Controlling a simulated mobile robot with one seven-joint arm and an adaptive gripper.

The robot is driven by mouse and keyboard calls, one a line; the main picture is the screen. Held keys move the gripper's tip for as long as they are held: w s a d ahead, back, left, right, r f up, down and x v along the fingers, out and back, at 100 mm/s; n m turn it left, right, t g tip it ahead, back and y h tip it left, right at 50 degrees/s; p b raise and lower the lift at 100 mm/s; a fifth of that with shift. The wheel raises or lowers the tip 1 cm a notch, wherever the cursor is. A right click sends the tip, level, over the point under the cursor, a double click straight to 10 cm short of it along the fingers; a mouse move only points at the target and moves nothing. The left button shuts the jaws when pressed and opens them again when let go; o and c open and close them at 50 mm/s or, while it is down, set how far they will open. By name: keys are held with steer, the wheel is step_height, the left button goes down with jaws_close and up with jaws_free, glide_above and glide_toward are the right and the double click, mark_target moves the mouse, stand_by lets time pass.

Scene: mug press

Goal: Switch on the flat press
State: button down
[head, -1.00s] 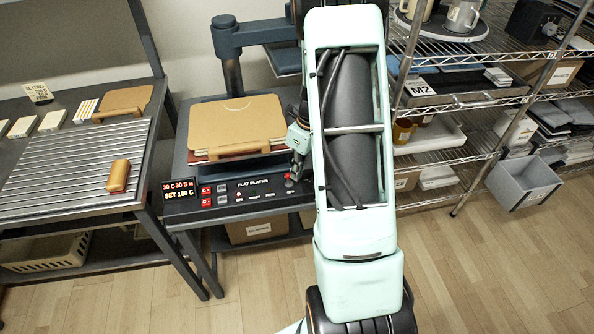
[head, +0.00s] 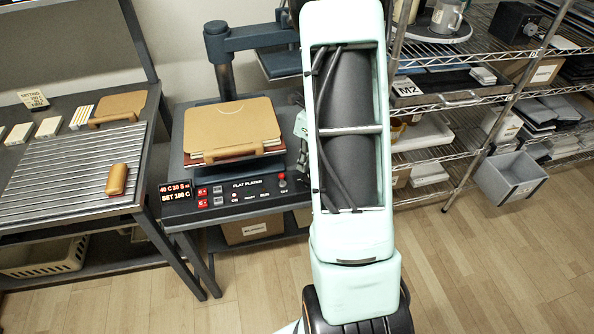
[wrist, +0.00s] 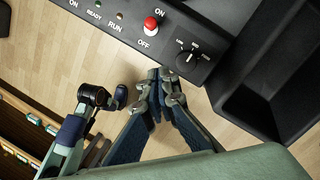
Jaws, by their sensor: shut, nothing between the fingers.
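The flat press has a black control panel (head: 240,194) in the head view. Its red-capped switch (head: 282,178) stands at the panel's right end. In the wrist view the switch (wrist: 151,25) sits between the ON and OFF labels, its cap nearer ON. The display (head: 175,206) reads 40 C 30 S and SET 180 C. My gripper (wrist: 160,76) is shut and empty, just off the panel's edge, apart from the switch. In the head view it is mostly hidden by my arm.
A tan board (head: 233,126) lies on the press bed. A rotary knob (wrist: 187,57) is right of the switch. A ribbed table (head: 75,165) stands left, a wire shelf (head: 460,105) right. The floor in front is clear.

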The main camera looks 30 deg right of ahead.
step_height(320, 180, up, 6)
steer(key=d, duration=0.1)
steer(key=shift+w+d, duration=0.15)
steer(key=shift+w, duration=0.2)
steer(key=shift+r, duration=0.1)
